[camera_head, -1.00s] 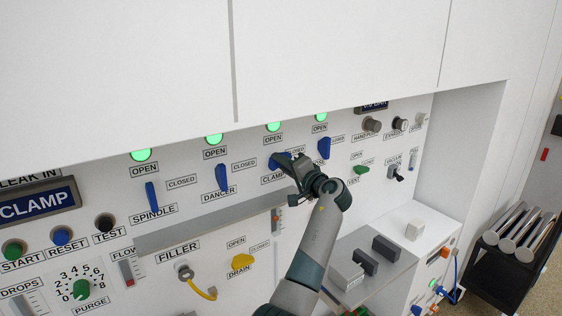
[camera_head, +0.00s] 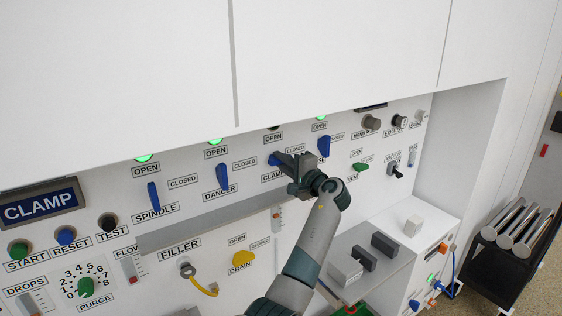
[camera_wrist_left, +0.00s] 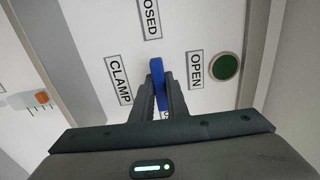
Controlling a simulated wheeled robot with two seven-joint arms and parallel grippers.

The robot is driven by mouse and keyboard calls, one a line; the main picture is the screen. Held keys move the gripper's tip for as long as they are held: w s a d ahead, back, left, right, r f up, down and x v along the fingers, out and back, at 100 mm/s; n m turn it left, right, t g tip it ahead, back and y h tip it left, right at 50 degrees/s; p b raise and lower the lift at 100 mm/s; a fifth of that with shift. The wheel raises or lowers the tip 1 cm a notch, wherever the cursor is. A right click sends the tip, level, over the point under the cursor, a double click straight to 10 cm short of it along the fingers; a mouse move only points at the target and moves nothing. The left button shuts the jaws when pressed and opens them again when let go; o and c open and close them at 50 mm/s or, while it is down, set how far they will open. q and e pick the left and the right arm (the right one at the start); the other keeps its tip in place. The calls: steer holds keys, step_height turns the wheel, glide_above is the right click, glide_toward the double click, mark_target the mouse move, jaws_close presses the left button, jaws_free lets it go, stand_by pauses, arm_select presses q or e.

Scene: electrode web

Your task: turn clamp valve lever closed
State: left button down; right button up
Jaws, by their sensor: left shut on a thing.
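The blue clamp valve lever (camera_head: 274,159) is on the white panel between its OPEN, CLOSED and CLAMP labels. Most of it is hidden behind my left gripper (camera_head: 286,161) in the head view. In the left wrist view the blue lever (camera_wrist_left: 157,75) lies between the two fingers of my left gripper (camera_wrist_left: 159,92), which are shut on it. The round lamp (camera_wrist_left: 225,67) beside the OPEN label is dark green and looks unlit. My right gripper is not in view.
Spindle (camera_head: 153,196) and dancer (camera_head: 222,176) levers are to the left, and another blue lever (camera_head: 324,146) is close on the right. A grey ledge (camera_head: 200,230) runs below. A shelf with grey blocks (camera_head: 385,245) is at lower right.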

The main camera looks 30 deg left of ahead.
arm_select(q)
steer(key=shift+r, duration=0.15)
steer(key=c, duration=1.7)
jaws_free()
steer(key=shift+c, duration=0.2)
steer(key=shift+w+a, duration=0.1)
steer(key=b+v, duration=0.7)
steer(key=v, duration=1)
steer(key=shift+f, duration=0.25)
